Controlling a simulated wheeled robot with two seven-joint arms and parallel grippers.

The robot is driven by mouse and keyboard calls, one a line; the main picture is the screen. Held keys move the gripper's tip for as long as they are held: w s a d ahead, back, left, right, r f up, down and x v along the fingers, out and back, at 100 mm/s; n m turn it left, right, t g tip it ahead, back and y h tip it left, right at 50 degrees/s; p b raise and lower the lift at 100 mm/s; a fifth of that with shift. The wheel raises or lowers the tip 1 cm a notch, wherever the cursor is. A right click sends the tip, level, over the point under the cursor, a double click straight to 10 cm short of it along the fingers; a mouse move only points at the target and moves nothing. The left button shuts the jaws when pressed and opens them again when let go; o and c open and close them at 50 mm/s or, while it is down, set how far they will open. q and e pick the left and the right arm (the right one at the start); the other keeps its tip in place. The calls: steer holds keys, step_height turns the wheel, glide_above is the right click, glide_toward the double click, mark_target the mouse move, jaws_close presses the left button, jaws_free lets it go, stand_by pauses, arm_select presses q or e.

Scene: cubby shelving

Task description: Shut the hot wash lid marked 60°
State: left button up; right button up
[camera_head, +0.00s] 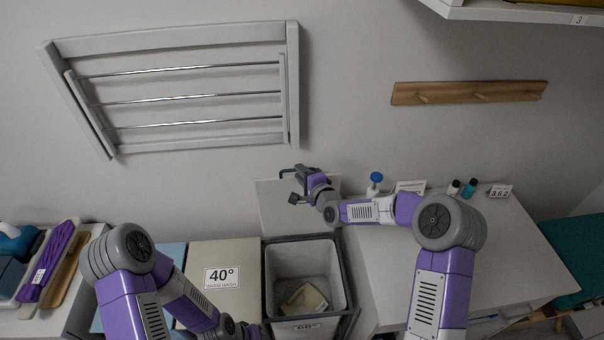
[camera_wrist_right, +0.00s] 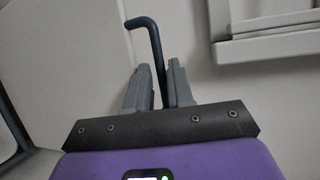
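The hot wash bin (camera_head: 268,290) is open, with a pale cloth (camera_head: 303,299) inside. Its front label seems to read 60° but is partly cut off. Its pale lid (camera_head: 275,216) stands raised against the wall behind the bin. My right gripper (camera_head: 293,187) is at the lid's upper edge. In the right wrist view its fingers (camera_wrist_right: 160,90) close around a dark bent bar (camera_wrist_right: 155,45), which looks like the lid's handle. My left gripper (camera_head: 250,332) is low in the head view, by the bin's front left; its fingers are not clear.
The shut 40° lid (camera_head: 222,255) is left of the open bin. A white counter (camera_head: 470,265) on the right carries a blue-topped bottle (camera_head: 375,184) and small bottles (camera_head: 469,188). A grey drying rack (camera_head: 185,90) hangs on the wall above.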

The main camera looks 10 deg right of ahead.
jaws_close()
stand_by(1.4)
